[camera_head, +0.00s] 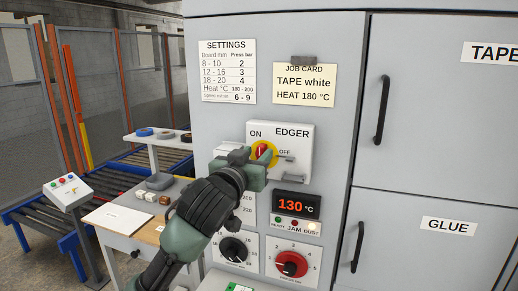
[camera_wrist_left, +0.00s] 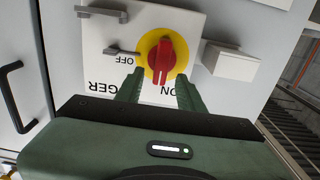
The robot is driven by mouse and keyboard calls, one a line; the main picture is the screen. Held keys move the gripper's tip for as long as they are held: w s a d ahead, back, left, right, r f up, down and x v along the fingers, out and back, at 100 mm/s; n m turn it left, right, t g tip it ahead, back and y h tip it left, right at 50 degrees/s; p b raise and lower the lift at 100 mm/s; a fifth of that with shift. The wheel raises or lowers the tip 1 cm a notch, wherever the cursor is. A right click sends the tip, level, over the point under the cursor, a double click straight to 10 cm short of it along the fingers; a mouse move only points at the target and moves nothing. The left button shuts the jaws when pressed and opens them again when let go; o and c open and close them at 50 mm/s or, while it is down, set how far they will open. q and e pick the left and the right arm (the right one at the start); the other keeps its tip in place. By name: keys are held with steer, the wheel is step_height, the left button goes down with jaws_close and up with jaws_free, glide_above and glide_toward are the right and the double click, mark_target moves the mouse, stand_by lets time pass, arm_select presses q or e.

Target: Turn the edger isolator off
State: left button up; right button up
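The edger isolator (camera_head: 304,138) is a white box marked ON, OFF and EDGER on the grey cabinet. Its red knob on a yellow disc (camera_head: 260,151) is partly hidden by my gripper in the head view. In the left wrist view the red knob (camera_wrist_left: 161,60) is clear and lies roughly along the line towards ON. My left gripper (camera_head: 265,160) is in front of the knob. In the left wrist view its green fingers (camera_wrist_left: 157,88) are apart, one on each side of the knob's near end, with nothing gripped. My right gripper is not in view.
Cabinet doors with black handles (camera_head: 382,110) are at the right. A small table (camera_head: 122,217) and roller conveyor (camera_head: 35,213) stand at the left.

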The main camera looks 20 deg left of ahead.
arm_select(q)
steer(key=shift+w, duration=1.05)
jaws_close()
steer(key=shift+p, duration=0.35)
steer(key=m+p, duration=0.1)
steer(key=m, duration=0.1)
steer(key=shift+d+r+m+p, duration=0.1)
steer(key=shift+d+m+p, duration=0.2)
steer(key=shift+p, duration=0.1)
steer(key=shift+d+f+m+p, duration=0.2)
steer(key=shift+f+m+p, duration=0.15)
steer(key=shift+m+p, duration=1.7)
steer(key=shift+d+f+m+p, duration=0.3)
steer(key=shift+m+p, duration=0.7)
steer(key=shift+m, duration=2.1)
steer(key=shift+d+f+m+p, duration=0.15)
steer(key=shift+f+m+p, duration=0.2)
steer(key=shift+m+p, duration=1.7)
steer(key=shift+m+b, duration=0.5)
steer(key=shift+m, duration=0.1)
